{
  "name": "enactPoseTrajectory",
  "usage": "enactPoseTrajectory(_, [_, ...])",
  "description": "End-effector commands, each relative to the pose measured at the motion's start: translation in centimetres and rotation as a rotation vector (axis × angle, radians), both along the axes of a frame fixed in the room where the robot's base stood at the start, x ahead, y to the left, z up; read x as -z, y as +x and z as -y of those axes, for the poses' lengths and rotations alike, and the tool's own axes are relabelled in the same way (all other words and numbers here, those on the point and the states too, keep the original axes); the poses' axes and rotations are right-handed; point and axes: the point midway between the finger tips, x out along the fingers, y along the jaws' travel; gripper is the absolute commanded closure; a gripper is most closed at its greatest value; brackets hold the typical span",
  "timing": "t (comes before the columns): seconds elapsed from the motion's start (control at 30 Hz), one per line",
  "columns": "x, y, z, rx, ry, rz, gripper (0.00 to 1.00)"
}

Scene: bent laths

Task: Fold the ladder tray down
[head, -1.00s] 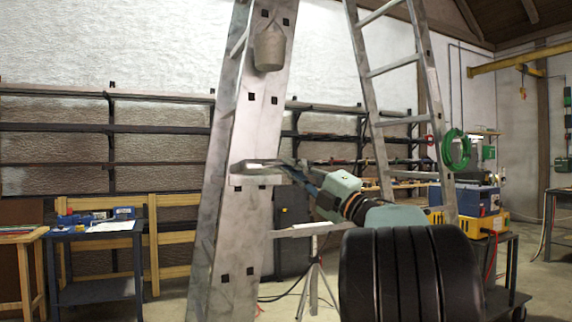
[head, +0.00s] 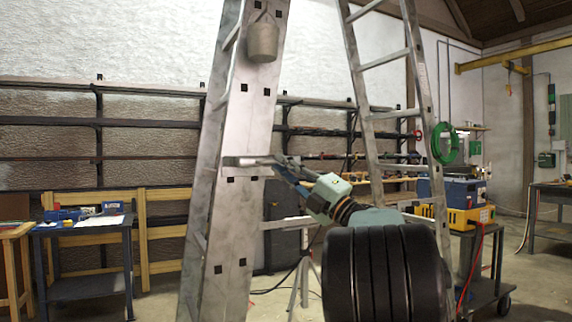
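The metal ladder (head: 232,135) stands upright and fills the middle left of the head view, with its wide perforated front face toward me. A small pale grey slab, which looks like the ladder tray (head: 236,161), sits across this face at about mid-height. It appears nearly edge-on, so I cannot tell its exact tilt. My gripper (head: 278,161) reaches in from the right, and its fingertips are at the tray's right end. They overlap it in the picture. The fingers are too small and grey to tell whether they are open, shut or gripping.
A grey bucket (head: 262,42) hangs high on the ladder. The rear ladder legs (head: 369,100) and a tripod (head: 304,270) stand behind my arm. A blue-and-yellow machine (head: 455,200) is on a cart at right. A small table (head: 85,262) stands at left.

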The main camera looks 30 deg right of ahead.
Motion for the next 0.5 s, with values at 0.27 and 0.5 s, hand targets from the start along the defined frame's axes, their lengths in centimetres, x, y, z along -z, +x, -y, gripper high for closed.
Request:
enactPoseTrajectory(0.27, [0.7, 0.4, -0.2, -0.003, 0.001, -0.014, 0.86])
enactPoseTrajectory(0.5, [1.7, -1.4, 1.0, 0.003, 0.002, -0.014, 0.86])
